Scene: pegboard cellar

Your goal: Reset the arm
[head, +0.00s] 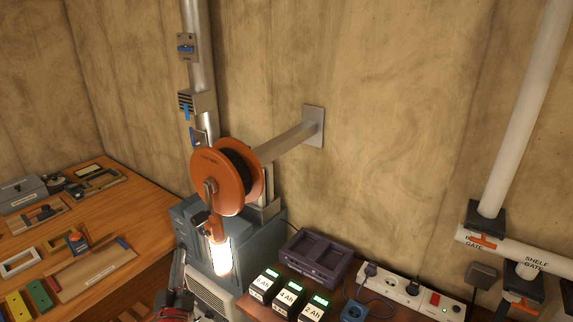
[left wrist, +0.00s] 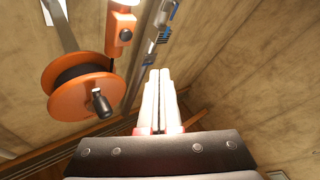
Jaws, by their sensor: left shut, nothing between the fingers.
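My left gripper (head: 179,258) shows at the bottom of the head view, left of the lit work lamp and in front of the blue-grey machine. In the left wrist view my left gripper (left wrist: 160,74) has its pale fingers together with nothing between them. An orange cable reel (head: 215,180) hangs on a wall bracket above and right of it in the head view. The reel also shows in the left wrist view (left wrist: 68,98), left of the fingers and apart from them. My right gripper is not in view.
A glowing work lamp (head: 220,250) hangs below the reel, close to my left gripper. A blue-grey machine (head: 190,225) stands behind. Batteries (head: 287,305), a purple charger (head: 318,258) and a power strip (head: 400,288) are at right. A wooden bench (head: 150,205) with tools is at left.

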